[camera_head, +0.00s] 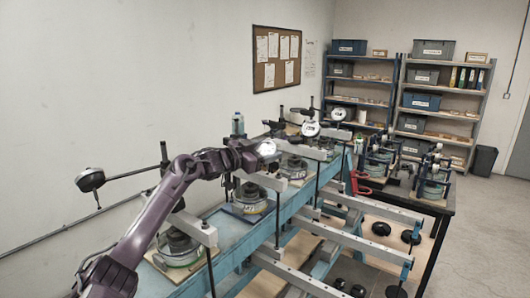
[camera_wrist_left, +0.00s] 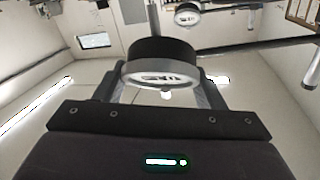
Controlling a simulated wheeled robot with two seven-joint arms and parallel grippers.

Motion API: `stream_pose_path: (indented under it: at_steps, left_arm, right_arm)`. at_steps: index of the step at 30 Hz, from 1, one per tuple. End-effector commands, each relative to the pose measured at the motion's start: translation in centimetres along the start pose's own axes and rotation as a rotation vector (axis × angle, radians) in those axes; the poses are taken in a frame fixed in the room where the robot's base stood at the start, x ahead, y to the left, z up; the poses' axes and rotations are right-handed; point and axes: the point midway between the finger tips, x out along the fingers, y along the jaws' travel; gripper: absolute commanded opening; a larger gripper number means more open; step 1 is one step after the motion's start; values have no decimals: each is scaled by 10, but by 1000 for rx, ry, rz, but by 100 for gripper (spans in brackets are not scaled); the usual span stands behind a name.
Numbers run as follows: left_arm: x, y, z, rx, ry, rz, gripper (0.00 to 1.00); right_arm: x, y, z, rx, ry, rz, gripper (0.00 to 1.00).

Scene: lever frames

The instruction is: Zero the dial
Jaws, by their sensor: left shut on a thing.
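My left gripper (camera_head: 256,153) reaches over the blue bench at the middle of the head view. In the left wrist view, its two fingers (camera_wrist_left: 162,84) are on either side of a round dial (camera_wrist_left: 160,55) with a black rim and a pale face, and are shut on it. The dial's pale face also shows at the gripper in the head view (camera_head: 267,148). Its markings are seen at a steep angle, and I cannot read the needle. My right gripper is not in view.
Other dials stand on posts: a dark one (camera_head: 90,180) at left and a white-faced one (camera_head: 310,129) farther back. Grey lever beams (camera_head: 262,180) cross the blue bench (camera_head: 240,228), above round bases. A dark table (camera_head: 430,208) stands at right. Floor at far right is clear.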

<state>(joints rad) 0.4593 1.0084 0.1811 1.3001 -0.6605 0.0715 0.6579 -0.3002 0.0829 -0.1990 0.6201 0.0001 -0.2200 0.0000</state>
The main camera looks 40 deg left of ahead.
Motion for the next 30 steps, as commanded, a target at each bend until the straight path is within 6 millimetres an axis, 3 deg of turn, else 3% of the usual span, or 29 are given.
stream_pose_path:
  at_steps: [13,14,18,30]
  left_arm:
    - [-1,0,0,66,0,63,40]
    - [-1,0,0,66,0,63,66]
    - [-1,0,0,66,0,63,84]
    - [-7,0,4,65,-1,63,85]
  right_arm:
    - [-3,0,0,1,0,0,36]
    - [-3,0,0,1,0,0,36]
    - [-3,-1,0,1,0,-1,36]
    - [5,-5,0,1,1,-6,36]
